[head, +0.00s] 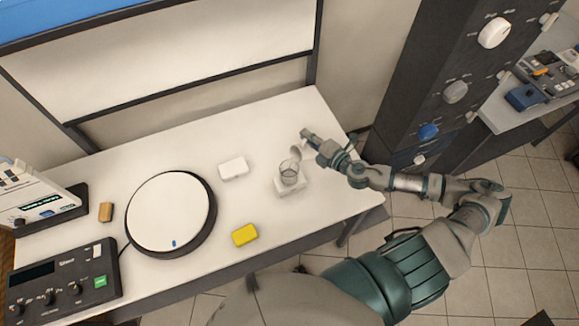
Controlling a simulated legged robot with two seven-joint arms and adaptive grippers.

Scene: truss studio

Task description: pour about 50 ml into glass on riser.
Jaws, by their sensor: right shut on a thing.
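A clear glass (289,175) stands upright on a low white riser (294,189) near the right part of the white table. My right gripper (311,142) is just behind and to the right of the glass, above the table. It is shut on a small pale cup (296,154), which is mostly hidden by the fingers. The cup looks tilted toward the glass, with its lower end close above the rim. I cannot tell whether liquid is flowing or how much is in the glass. My left gripper is out of view.
A white block (233,168) and a yellow block (244,235) lie left of the riser. A round white plate with dark rim (172,212), a brown block (106,212) and a control box (62,283) are further left. A dark panel column (440,90) stands right of the table.

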